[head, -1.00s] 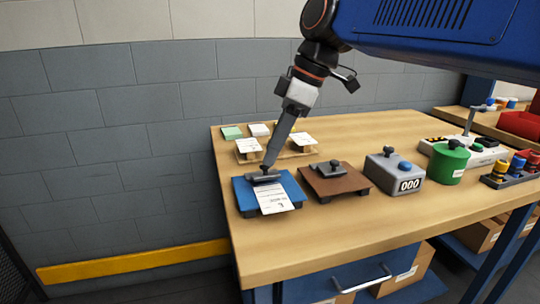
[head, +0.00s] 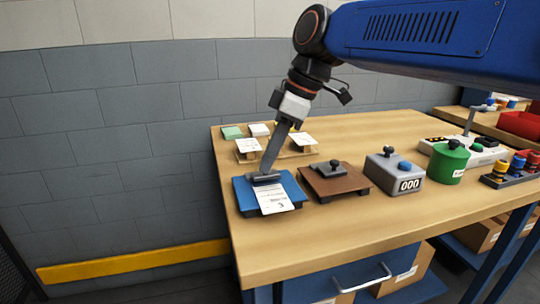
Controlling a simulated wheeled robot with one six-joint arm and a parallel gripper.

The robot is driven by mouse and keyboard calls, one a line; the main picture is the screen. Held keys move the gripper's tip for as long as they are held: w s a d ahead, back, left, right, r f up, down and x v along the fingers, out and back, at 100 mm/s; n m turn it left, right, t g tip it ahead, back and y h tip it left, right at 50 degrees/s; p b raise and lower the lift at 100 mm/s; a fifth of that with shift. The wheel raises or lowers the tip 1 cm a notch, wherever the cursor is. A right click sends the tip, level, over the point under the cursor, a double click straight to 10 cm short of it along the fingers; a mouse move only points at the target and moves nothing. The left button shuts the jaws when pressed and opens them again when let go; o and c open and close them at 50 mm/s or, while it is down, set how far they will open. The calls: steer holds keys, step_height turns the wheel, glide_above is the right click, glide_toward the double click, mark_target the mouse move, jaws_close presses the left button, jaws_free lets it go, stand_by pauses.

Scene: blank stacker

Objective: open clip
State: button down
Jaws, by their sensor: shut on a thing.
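A blue clipboard (head: 289,187) lies at the left front of the wooden table, with a white printed sheet (head: 275,200) on it that hangs slightly past its front edge. A dark grey clip (head: 264,178) sits on the board at the sheet's upper end. My gripper (head: 265,170) reaches down from the upper right and is shut on the clip. Its fingertips hide part of the clip. A brown clipboard (head: 345,186) with its own dark clip (head: 331,168) lies just to the right, apart from my gripper.
Behind the boards is a wooden rack (head: 282,154) with paper cards. To the right stand a grey counter box (head: 397,172) reading 000, a green pot (head: 446,165) and a tray of coloured knobs (head: 508,178). The front strip of the table (head: 330,230) is clear.

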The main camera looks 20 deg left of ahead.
steer(key=shift+w, duration=0.1)
steer(key=w+g+h, duration=0.1)
steer(key=w+a+g+h, duration=0.1)
steer(key=g, duration=0.1)
steer(key=shift+a+r+m, duration=0.15)
steer(key=shift+r+m, duration=0.05)
steer(key=shift+m, duration=0.2)
steer(key=shift+w+a+m+g+h, duration=0.15)
steer(key=shift+w+a+g+h, duration=0.2)
steer(key=shift+g, duration=0.5)
steer(key=shift+w+a+m+g+h, duration=0.15)
steer(key=shift+w+g+h, duration=0.3)
steer(key=shift+g, duration=0.4)
steer(key=c, duration=1.6)
jaws_free()
steer(key=shift+c, duration=0.2)
